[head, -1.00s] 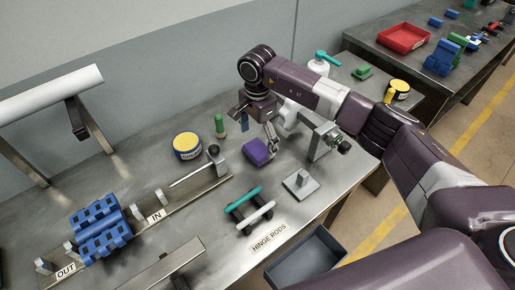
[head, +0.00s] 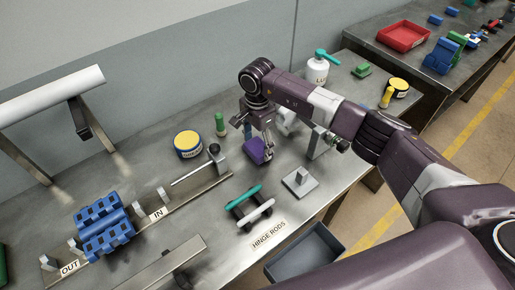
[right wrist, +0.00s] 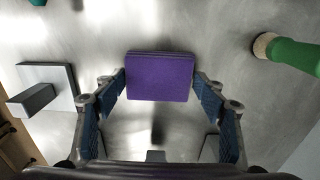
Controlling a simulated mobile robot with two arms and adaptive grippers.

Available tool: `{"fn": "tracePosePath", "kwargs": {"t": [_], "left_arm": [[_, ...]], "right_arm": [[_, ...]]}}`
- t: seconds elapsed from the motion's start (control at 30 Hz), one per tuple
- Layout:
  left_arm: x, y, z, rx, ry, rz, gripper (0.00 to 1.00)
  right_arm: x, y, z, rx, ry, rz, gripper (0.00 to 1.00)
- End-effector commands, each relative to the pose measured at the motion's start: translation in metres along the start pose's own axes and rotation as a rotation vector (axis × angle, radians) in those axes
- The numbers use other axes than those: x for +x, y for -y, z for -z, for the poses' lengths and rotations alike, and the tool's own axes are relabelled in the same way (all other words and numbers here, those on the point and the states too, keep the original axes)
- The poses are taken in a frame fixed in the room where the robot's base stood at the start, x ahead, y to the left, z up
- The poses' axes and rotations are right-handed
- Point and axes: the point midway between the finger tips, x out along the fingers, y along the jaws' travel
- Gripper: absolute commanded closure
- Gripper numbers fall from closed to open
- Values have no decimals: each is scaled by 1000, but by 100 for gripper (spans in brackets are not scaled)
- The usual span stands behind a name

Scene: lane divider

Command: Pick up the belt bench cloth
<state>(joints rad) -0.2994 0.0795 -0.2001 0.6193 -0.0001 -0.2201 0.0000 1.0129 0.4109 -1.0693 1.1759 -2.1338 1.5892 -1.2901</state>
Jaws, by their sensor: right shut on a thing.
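The belt bench cloth, a folded purple pad (head: 255,152), is at the middle of the metal bench. In the right wrist view the cloth (right wrist: 160,77) sits between the two blue-padded fingers. My right gripper (head: 258,143) comes down over it from above and is shut on it, with one finger at each side. Whether the cloth is clear of the bench or still touching it is hard to tell. My left gripper is not in view.
A grey block on a plate (head: 300,182), teal and white rods (head: 248,205) and a dark bin (head: 305,254) lie nearer. A white bottle (head: 317,70) stands behind my arm.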

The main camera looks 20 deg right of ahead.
Motion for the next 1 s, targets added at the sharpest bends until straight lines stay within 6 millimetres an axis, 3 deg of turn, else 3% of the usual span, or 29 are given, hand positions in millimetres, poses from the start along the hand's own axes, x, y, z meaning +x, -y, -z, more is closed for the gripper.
{"fn": "tracePosePath", "kwargs": {"t": [0.27, 0.47, 0.8, 1.0], "left_arm": [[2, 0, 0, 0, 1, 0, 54], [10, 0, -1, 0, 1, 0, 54], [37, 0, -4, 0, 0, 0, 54], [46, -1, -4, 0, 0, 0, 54]], "right_arm": [[-5, 1, 0, 0, 0, 2, 59], [-30, 1, 1, -1, -2, 4, 59], [-124, 2, 1, 0, -3, 7, 59], [-170, 1, 0, -1, -1, 4, 59]]}}
